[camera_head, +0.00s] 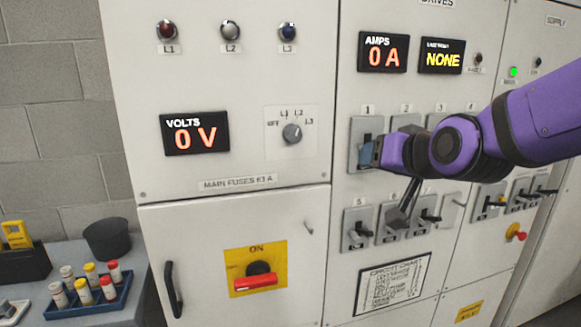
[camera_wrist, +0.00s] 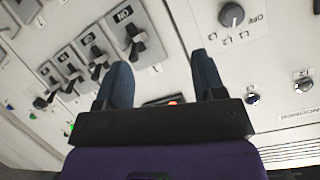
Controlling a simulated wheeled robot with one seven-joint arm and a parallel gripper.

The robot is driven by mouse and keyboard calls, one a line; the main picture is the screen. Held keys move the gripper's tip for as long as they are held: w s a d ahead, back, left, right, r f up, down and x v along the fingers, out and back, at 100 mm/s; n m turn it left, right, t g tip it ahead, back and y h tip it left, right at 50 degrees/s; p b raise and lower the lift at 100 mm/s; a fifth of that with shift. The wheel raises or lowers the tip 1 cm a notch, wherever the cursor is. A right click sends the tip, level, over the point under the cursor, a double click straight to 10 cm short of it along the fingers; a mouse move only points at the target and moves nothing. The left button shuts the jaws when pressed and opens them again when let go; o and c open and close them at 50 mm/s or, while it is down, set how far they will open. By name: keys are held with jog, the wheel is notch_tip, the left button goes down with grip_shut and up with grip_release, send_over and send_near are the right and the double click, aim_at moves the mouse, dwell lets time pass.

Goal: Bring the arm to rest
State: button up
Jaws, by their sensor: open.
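My gripper (camera_head: 370,152) is at the end of my purple arm, which reaches in from the right across the drives panel (camera_head: 345,90). It is in front of the switch (camera_head: 356,133) labelled 1; contact cannot be told. In the wrist view my gripper (camera_wrist: 162,62) has its two dark blue fingers wide apart, with nothing held between them. A row of black-levered switches (camera_wrist: 132,38) is left of the fingers there, and a round selector knob (camera_wrist: 232,15) is at upper right. My arm hides parts of the switches labelled 2, 3 and 4.
A lower row of switches (camera_head: 358,233) sits under my arm. A red-handled isolator (camera_head: 257,282) on a yellow plate is on the left cabinet door, which has a black handle (camera_head: 172,288). A grey table (camera_head: 125,305) with a fuse tray (camera_head: 70,314) and black pot (camera_head: 107,239) stands at left.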

jog(key=s+d+f+g+h, duration=0.1)
jog(key=s+d+g, duration=0.2)
jog(key=s+d, duration=0.3)
jog(key=s+d+f+g+h, duration=0.1)
jog(key=s+d+g, duration=0.3)
jog(key=s, duration=1)
jog(key=d+h, duration=0.1)
jog(key=d, duration=0.2)
jog(key=shift+s+d+n+g+h, duration=0.3)
jog(key=shift+s, duration=0.05)
jog(key=shift+o, duration=0.2)
jog(key=shift+w, duration=0.1)
dwell(1.6)
